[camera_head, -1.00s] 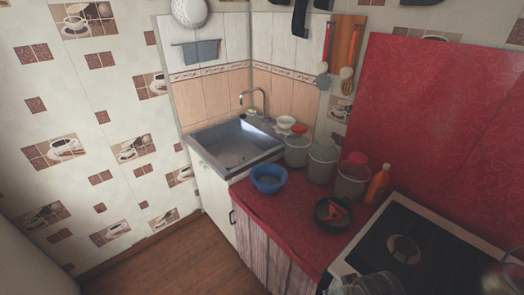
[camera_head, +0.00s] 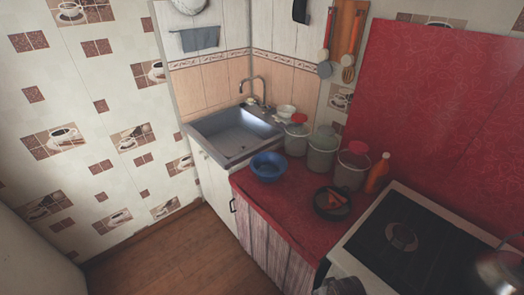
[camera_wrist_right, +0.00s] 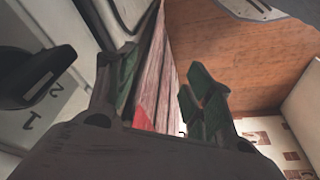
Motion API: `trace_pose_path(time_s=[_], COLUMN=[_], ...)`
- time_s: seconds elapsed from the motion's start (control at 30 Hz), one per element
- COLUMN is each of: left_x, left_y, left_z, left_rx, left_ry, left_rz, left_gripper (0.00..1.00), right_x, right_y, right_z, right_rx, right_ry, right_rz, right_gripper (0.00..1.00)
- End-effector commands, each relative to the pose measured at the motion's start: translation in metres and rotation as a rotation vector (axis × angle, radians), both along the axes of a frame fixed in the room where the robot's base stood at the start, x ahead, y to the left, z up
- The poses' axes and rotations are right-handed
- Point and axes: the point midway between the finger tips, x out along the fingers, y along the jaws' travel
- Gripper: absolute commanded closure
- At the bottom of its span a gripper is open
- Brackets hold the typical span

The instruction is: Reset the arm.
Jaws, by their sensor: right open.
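My right gripper (camera_wrist_right: 160,88) shows in the right wrist view with its two green-padded fingers spread apart and nothing between them. The pink-striped counter front and the wooden floor lie beyond the fingers. In the head view, a dark grey part at the bottom edge looks like a piece of my right arm; its fingers cannot be made out there. My left gripper is not in view.
The red counter (camera_head: 270,208) holds a blue bowl (camera_head: 268,167), a dark pan (camera_head: 331,203), several lidded buckets and an orange bottle (camera_head: 377,173). The stove (camera_head: 385,255) with a kettle (camera_head: 497,268) is at right, the sink (camera_head: 234,134) at back. The floor (camera_head: 170,255) is clear.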

Motion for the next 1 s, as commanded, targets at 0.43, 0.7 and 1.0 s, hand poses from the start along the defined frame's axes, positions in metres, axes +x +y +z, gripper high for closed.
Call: trace_pose_path(time_s=[0.43,0.7,1.0], left_x=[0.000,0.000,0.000], left_y=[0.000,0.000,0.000], left_z=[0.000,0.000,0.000], left_rx=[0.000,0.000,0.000], left_ry=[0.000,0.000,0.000], left_rz=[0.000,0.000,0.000], left_gripper=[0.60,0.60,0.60], right_x=[-0.023,-0.051,-0.092], right_y=[-0.002,-0.006,-0.012], right_z=[-0.107,-0.170,-0.232], right_rx=[-0.003,-0.006,-0.009], right_ry=[0.038,0.062,0.087], right_rz=[0.006,0.011,0.017], right_gripper=[0.48,0.48,0.48])
